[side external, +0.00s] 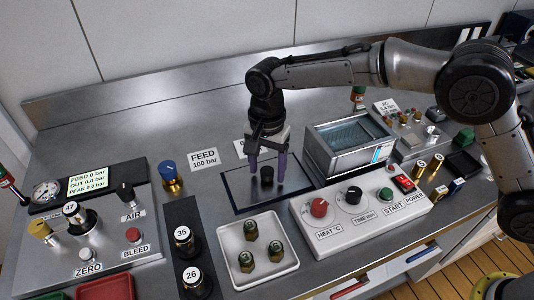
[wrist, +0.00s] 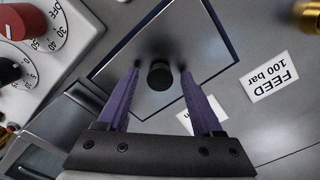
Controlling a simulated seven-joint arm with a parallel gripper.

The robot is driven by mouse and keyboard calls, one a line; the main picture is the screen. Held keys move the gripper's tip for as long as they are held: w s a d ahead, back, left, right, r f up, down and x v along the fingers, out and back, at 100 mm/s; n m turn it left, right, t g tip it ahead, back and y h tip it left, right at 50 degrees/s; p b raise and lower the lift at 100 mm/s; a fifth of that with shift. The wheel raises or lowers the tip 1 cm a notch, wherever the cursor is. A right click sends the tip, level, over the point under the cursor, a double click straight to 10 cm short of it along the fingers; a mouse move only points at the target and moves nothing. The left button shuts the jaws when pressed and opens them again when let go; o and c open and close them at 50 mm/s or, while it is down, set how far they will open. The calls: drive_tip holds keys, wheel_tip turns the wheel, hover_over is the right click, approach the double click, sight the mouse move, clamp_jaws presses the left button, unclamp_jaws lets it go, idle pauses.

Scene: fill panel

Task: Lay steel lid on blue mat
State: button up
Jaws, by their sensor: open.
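The steel lid (side external: 240,186) is a flat grey plate with a black knob (side external: 267,173) in its middle. It lies on the blue mat (side external: 226,193), whose dark blue border shows around it. In the wrist view the lid (wrist: 204,50) appears flat, with the mat's blue edge (wrist: 222,28) around it. My gripper (side external: 268,178) points down over the lid. Its two purple fingers are open, one on each side of the knob, and gaps show between knob and fingers in the wrist view (wrist: 160,73). The exact fingertip height is hard to tell.
An open bath (side external: 318,155) with liquid inside stands right of the mat, behind a control panel (side external: 331,225) with knobs. A white tray (side external: 228,232) with several brass fittings is in front. A blue-topped valve (side external: 171,175) and label cards stand left and behind.

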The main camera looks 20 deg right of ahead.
sight(267, 171)
wheel_tip(267, 171, up, 12)
idle(0.4)
drive_tip(key=s+d+r+n+t, duration=0.15)
drive_tip(key=s+d+r, duration=0.3)
drive_tip(key=d, duration=0.55)
drive_tip(key=s+d+r+n+t, duration=0.1)
drive_tip(key=s+d+r+n, duration=0.1)
drive_tip(key=s+d+r, duration=0.5)
drive_tip(key=s+d+f+n+t, duration=0.1)
drive_tip(key=s+d+f+n, duration=0.1)
drive_tip(key=s+d+f, duration=0.2)
drive_tip(key=s+d+f+n+t, duration=0.2)
drive_tip(key=s+d+f, duration=0.3)
drive_tip(key=s+d, duration=0.6)
drive_tip(key=s+n, duration=0.1)
drive_tip(key=s, duration=0.2)
